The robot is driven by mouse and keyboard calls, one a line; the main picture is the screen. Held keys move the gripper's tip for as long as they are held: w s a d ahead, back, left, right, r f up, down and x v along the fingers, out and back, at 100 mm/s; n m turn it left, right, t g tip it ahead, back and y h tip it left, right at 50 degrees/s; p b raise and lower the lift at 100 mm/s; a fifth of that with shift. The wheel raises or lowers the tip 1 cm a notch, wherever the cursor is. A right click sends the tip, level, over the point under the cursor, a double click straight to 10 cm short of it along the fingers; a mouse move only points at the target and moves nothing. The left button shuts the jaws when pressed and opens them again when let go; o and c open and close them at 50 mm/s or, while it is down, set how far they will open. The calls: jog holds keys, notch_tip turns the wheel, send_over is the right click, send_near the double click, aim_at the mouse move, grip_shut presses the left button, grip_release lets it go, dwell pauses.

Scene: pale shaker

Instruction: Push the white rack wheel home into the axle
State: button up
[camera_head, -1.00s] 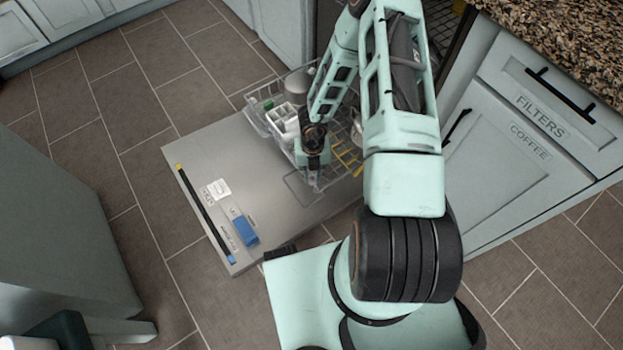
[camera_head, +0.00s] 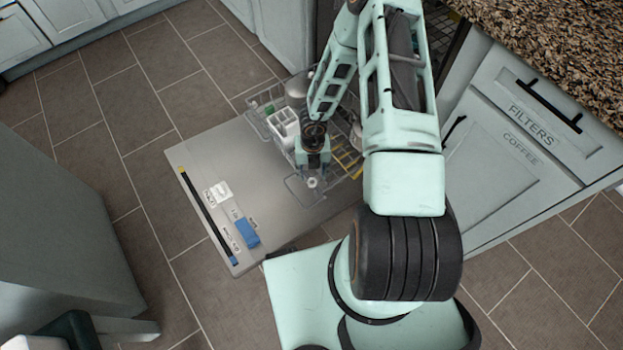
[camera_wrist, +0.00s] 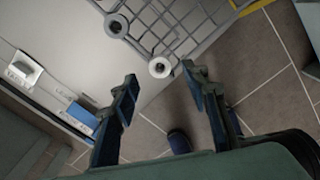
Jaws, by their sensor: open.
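The white rack wheel (camera_wrist: 160,67) is at the near corner of the grey wire rack (camera_wrist: 178,22) in the wrist view. It shows as a small pale spot in the head view (camera_head: 312,182). Its dark centre faces my camera, and I cannot tell how far it sits on the axle. My gripper (camera_wrist: 158,80) is open and empty, with one finger on each side of the wheel in the picture. The fingers look apart from it. A second round wheel-like piece (camera_wrist: 116,26) is on the rack further left. The axle itself is hidden.
The open dishwasher door (camera_head: 215,195) lies under the rack, with a blue block (camera_head: 247,232) and a white label on it. A white basket (camera_head: 284,122) stands in the rack. Cabinets (camera_head: 510,150) stand on the right. Tiled floor (camera_head: 150,200) is clear on the left.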

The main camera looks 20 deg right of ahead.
notch_tip(320, 180, up, 6)
jog(key=p, duration=0.4)
jog(key=shift+f, duration=0.2)
dwell(0.4)
